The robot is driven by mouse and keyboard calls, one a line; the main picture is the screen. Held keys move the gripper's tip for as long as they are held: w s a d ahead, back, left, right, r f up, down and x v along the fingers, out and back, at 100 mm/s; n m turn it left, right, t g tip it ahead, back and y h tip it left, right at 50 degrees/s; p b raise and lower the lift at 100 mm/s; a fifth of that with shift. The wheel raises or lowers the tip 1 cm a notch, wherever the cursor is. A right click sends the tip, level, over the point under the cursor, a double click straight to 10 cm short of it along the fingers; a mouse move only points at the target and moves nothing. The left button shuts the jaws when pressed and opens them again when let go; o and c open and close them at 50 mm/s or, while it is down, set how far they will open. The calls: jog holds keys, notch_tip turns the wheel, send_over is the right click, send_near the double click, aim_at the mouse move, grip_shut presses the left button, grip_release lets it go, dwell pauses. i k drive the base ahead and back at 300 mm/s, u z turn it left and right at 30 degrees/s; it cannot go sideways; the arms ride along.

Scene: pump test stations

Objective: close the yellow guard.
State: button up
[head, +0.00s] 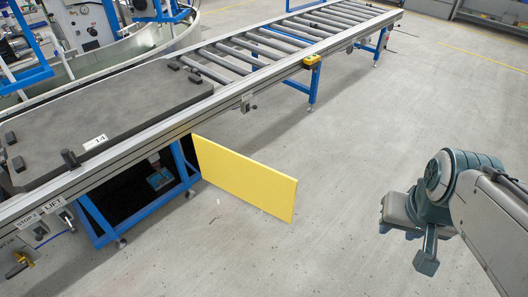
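The yellow guard (245,178) is a flat upright panel in the middle of the head view. Its left edge meets the blue frame under the conveyor, and it stands swung out over the floor toward the lower right, so it is open. A dark space shows under the conveyor to its left. My gripper (405,243) is at the right, over bare floor, well apart from the guard and pointing down-left. I cannot tell from its angle whether its fingers are open or shut, and I see nothing held in it.
The roller conveyor (262,50) runs from left to upper right above the guard, with a dark plate (110,113) at its near end. Blue legs (313,88) stand on the floor. The floor between guard and gripper is clear.

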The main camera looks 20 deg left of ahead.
aim_at(268, 189)
jog(key=z, duration=0.05)
jog(key=i, duration=3.55)
jog(key=u, duration=3.1)
jog(key=k, duration=1.25)
jog(key=z, duration=0.15)
jog(key=i, duration=0.5)
jog(key=u, duration=0.55)
